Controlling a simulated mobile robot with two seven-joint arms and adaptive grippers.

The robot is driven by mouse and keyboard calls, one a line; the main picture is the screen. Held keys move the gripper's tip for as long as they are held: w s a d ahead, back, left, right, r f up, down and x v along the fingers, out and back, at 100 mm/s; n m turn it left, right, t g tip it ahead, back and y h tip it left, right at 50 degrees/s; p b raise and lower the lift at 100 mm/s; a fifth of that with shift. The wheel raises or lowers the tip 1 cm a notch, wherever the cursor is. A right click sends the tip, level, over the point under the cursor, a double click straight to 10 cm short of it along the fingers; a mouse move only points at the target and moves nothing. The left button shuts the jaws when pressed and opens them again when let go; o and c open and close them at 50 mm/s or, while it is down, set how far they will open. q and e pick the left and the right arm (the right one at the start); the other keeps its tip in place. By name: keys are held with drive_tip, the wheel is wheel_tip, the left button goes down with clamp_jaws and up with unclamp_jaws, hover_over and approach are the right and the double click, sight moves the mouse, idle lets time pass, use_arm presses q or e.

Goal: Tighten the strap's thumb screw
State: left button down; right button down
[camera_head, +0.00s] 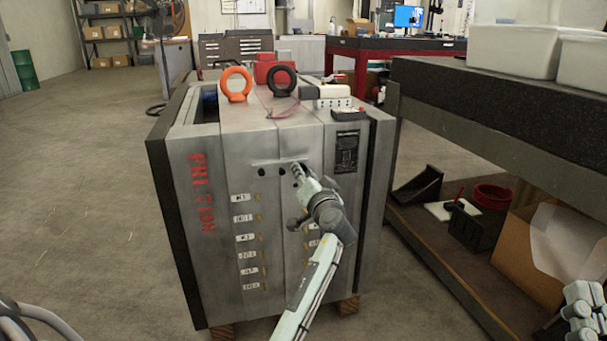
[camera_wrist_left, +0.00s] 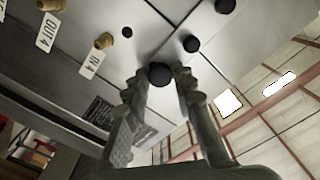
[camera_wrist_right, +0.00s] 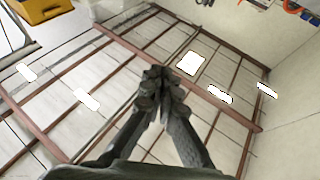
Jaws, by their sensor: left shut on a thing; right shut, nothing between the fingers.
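The grey mould base (camera_head: 225,250) stands upright in the middle of the head view. A thin light strap (camera_head: 270,162) runs across its front near the top, with dark round spots (camera_head: 261,172) below it. My left gripper (camera_head: 298,170) is at the strap's right end, and hides what it holds there. In the left wrist view my left gripper (camera_wrist_left: 160,78) is shut on a black round knob, the thumb screw (camera_wrist_left: 159,70). Other black knobs (camera_wrist_left: 191,43) sit in line beyond it. My right gripper (camera_wrist_right: 160,75) is shut and empty, away from the mould.
Brass fittings (camera_wrist_left: 104,40) stick out near the left gripper. A dark bench (camera_head: 490,115) with white bins stands at the right. The floor at left (camera_head: 80,190) is clear.

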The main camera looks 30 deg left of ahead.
use_arm(q)
drive_tip(key=shift+m, duration=0.6)
drive_tip(key=c, duration=1.3)
unclamp_jaws()
drive_tip(key=shift+o, duration=0.2)
use_arm(e)
drive_tip(key=shift+w+a+f+g, duration=0.15)
drive_tip(key=shift+f+g, duration=0.25)
drive_tip(key=shift+f, duration=0.1)
use_arm(q)
drive_tip(key=v, duration=0.7)
drive_tip(key=shift+s+d, duration=0.2)
drive_tip(key=shift+s, duration=0.05)
